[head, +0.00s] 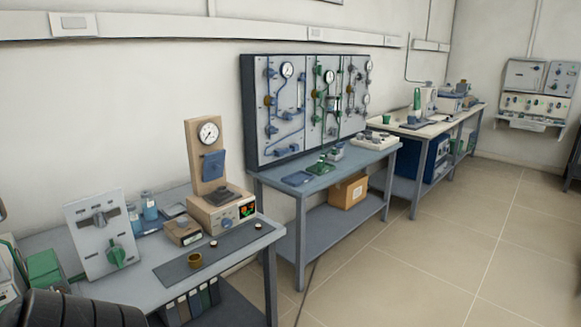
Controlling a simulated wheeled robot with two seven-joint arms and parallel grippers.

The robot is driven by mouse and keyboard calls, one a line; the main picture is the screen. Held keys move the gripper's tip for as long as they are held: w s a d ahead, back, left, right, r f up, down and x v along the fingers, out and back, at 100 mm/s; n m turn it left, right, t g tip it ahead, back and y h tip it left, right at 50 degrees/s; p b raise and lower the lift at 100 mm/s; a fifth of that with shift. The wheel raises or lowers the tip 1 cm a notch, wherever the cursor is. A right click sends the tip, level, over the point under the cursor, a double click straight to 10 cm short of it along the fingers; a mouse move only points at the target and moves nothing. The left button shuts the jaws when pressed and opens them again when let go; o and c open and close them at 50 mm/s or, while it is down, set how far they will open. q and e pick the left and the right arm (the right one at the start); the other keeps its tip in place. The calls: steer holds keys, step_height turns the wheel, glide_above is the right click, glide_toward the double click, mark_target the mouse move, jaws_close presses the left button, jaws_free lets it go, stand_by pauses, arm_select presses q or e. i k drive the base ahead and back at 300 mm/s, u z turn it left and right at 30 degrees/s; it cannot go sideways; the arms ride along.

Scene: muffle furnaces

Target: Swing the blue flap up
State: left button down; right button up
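A small blue flap-like plate (213,165) hangs on the front of an upright beige column (207,140), below a round dial gauge (208,132). It appears to hang down; its hinge is too small to make out. The column rises from a beige instrument base (222,211) with a dark plate on top and a small lit display at its right front. This device stands at the back of the near bench. Neither of my grippers can be made out in the head view, and nothing touches the blue plate.
The near bench (150,290) also holds a tilted grey panel with a green knob (116,252), blue bottles (150,207), a small beige box (184,231) and a brass cup (195,260) on a dark mat. The floor at right is clear.

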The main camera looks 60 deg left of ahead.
mark_target(213, 162)
steer(key=z, duration=0.4)
steer(key=i, duration=0.6)
steer(key=u, duration=1.1)
steer(key=i, duration=1.3)
steer(key=u, duration=1.4)
